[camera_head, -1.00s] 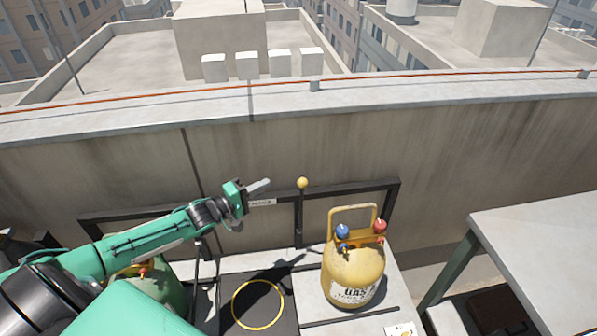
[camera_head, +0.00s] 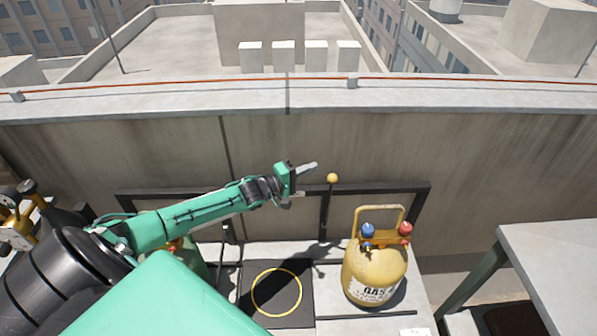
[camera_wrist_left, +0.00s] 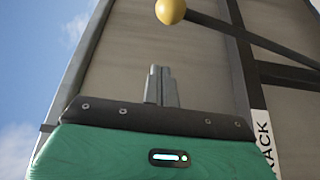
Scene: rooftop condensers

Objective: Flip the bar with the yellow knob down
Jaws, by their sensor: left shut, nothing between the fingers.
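The yellow knob (camera_head: 332,178) tops a thin dark bar (camera_head: 326,215) that stands upright in front of the dark rack frame by the parapet wall. My left gripper (camera_head: 314,166) is shut and empty, its fingertips just left of and slightly above the knob in the head view. In the left wrist view the knob (camera_wrist_left: 170,11) is at the top edge, beyond the shut fingertips (camera_wrist_left: 160,70), with a visible gap. The bar (camera_wrist_left: 235,32) runs from it toward the right there. My right gripper is not in view.
A yellow gas cylinder (camera_head: 374,277) with blue and red valve knobs stands right of the bar. A yellow ring (camera_head: 277,315) marks a dark mat left of it. A greenish cylinder (camera_head: 188,262) is partly hidden by my left arm. A grey table (camera_head: 555,265) stands at right.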

